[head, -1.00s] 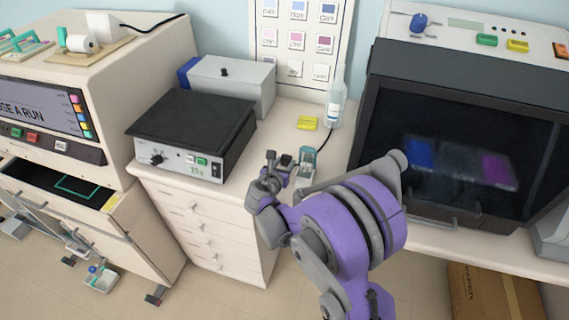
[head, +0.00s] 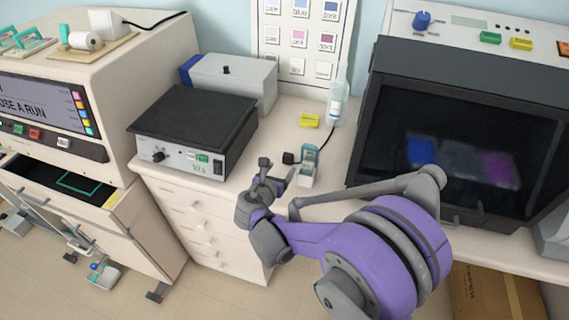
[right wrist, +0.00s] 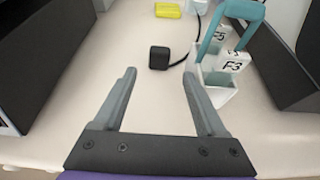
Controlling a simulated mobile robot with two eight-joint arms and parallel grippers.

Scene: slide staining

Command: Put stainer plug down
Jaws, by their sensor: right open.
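The stainer plug (head: 288,157) is a small black cube lying on the bench top, right of the black-topped hotplate. In the right wrist view the plug (right wrist: 159,58) sits just beyond the fingertips, and its black cable leads off to the right. My right gripper (head: 279,172) is open and empty at the bench's front part, and its fingers show spread apart in the right wrist view (right wrist: 159,76). The plug is apart from both fingers. My left gripper is not in view.
A white slide holder (head: 308,165) with a teal handle stands close right of the plug. A yellow block (head: 309,120) and a bottle (head: 337,102) stand behind. The hotplate (head: 195,125) is left, a dark-fronted cabinet (head: 450,140) right.

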